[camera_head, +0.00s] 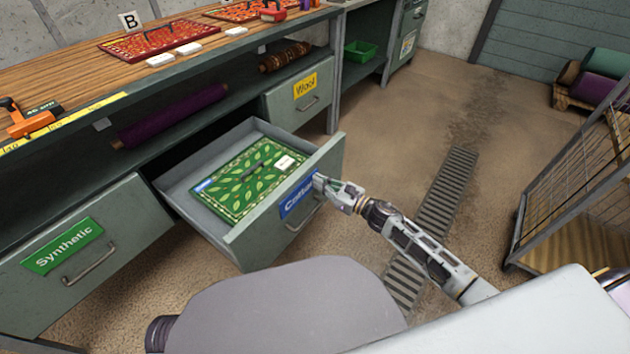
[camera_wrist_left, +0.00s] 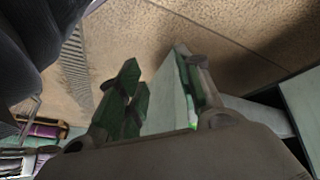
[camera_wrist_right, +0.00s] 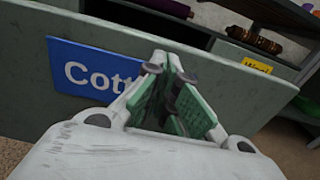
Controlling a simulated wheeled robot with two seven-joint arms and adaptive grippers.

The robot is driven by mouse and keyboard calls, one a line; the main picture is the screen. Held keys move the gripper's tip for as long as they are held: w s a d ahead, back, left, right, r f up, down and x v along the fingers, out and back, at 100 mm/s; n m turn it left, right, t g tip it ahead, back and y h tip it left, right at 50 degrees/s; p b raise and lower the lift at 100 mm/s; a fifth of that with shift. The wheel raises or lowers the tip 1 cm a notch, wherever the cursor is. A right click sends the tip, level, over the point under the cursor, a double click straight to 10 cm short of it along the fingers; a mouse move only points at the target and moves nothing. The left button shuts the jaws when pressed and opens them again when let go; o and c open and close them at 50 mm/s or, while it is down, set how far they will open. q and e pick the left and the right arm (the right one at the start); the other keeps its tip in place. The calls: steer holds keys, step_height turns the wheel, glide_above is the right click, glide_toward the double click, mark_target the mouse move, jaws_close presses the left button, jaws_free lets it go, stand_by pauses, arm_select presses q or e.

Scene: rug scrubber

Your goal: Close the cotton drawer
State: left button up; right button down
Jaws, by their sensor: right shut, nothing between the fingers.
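The cotton drawer (camera_head: 282,222) is pulled out from under the workbench, with a blue "Cotton" label (camera_head: 297,196) and a metal handle (camera_head: 306,216) on its front. A green leaf-patterned rug sample (camera_head: 240,178) with a dark handle lies inside. My right gripper (camera_head: 328,184) is shut and empty at the drawer front, beside the label. In the right wrist view its fingertips (camera_wrist_right: 172,78) overlap the label's right end (camera_wrist_right: 85,70); I cannot tell whether they touch.
The synthetic drawer (camera_head: 120,215) is at the left and the wool drawer (camera_head: 275,102) is beyond the cotton drawer. A wire cage cart (camera_head: 575,185) stands at the right. A floor grate (camera_head: 450,190) crosses open floor.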

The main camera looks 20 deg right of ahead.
steer(key=shift+x, duration=1.15)
steer(key=shift+w, duration=0.1)
